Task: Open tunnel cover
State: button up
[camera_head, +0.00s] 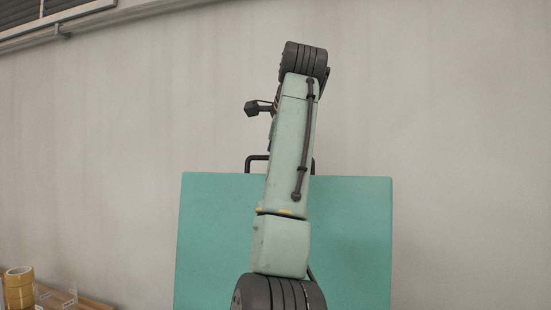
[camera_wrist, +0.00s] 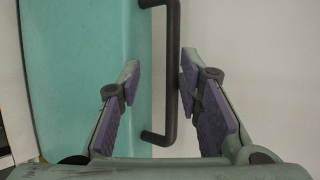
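The tunnel cover (camera_head: 350,235) is a flat teal panel in the middle of the head view, partly hidden behind my arm. Its dark handle (camera_head: 256,158) sticks up from the top edge, and my arm covers its middle. In the wrist view the cover (camera_wrist: 85,60) fills the left side, and the handle (camera_wrist: 172,70) runs up and down the picture as a dark bar. My gripper (camera_wrist: 159,62) is open, with purple pads. The bar appears between the two fingers, nearer the right one. I cannot tell whether it lies at fingertip depth or beyond, or touches the right finger.
A plain pale wall (camera_head: 460,120) stands behind the cover. The space to the right of the cover looks clear.

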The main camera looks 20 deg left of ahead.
jog(key=v, duration=0.6)
jog(key=shift+f, duration=0.1)
dwell(0.3)
